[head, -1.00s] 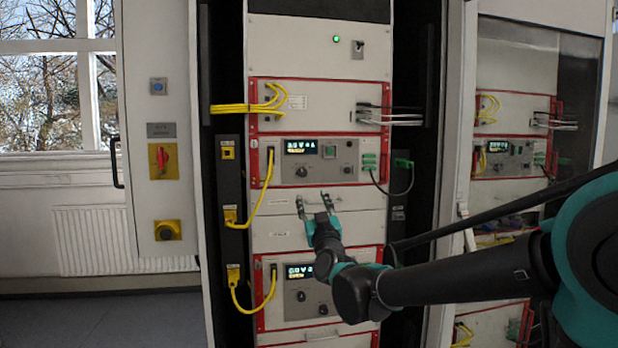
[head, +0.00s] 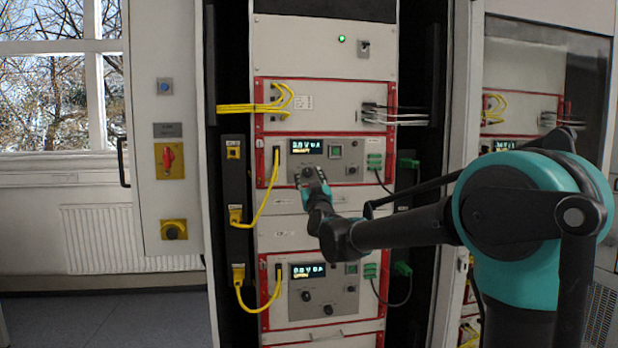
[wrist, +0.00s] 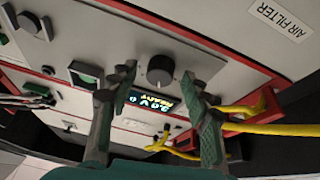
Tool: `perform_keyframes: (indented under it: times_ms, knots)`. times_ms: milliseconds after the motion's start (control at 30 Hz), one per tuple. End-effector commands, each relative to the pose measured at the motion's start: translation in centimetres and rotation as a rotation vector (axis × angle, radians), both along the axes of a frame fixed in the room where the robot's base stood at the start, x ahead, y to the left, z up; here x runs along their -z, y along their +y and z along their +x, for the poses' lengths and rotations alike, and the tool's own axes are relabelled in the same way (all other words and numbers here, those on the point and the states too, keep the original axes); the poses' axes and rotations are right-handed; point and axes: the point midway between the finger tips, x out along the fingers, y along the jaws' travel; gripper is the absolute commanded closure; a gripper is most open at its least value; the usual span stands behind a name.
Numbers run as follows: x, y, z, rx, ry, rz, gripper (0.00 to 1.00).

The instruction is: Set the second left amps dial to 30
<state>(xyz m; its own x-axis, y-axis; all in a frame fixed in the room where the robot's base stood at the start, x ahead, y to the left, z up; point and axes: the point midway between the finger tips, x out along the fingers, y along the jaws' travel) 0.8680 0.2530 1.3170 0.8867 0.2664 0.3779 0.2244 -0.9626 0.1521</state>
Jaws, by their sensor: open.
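The upper red-framed cycler panel (head: 325,178) has a lit display (head: 306,146) and a black dial (head: 307,172) at its lower left. My gripper (head: 310,179) is in front of this dial, fingers pointing up at the panel. In the wrist view the round black dial (wrist: 160,70) with a pale pointer line sits between the two open fingertips (wrist: 160,82); I cannot tell whether they touch it. The display (wrist: 150,100) shows partly between the fingers, its digits too blurred to read. No dial scale is legible. The lower panel has its own dials (head: 306,296).
Yellow cables (head: 268,190) loop at the panel's left and also pass near one finger in the wrist view (wrist: 260,115). A green square button (head: 335,152) and a small knob (head: 351,170) are to the dial's right. Green plugs (head: 374,162) are further right.

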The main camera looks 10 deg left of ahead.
Motion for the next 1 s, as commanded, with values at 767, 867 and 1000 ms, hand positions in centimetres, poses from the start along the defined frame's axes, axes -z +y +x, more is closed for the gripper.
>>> perform_keyframes:
  times_ms: [767,867,1000]
  knots:
    - [0.01,0.04,-0.05,-0.001,0.003,0.011,1.00]
    - [0.01,0.08,-0.06,0.000,0.010,0.036,1.00]
    - [0.01,0.13,-0.07,-0.001,0.029,0.102,1.00]
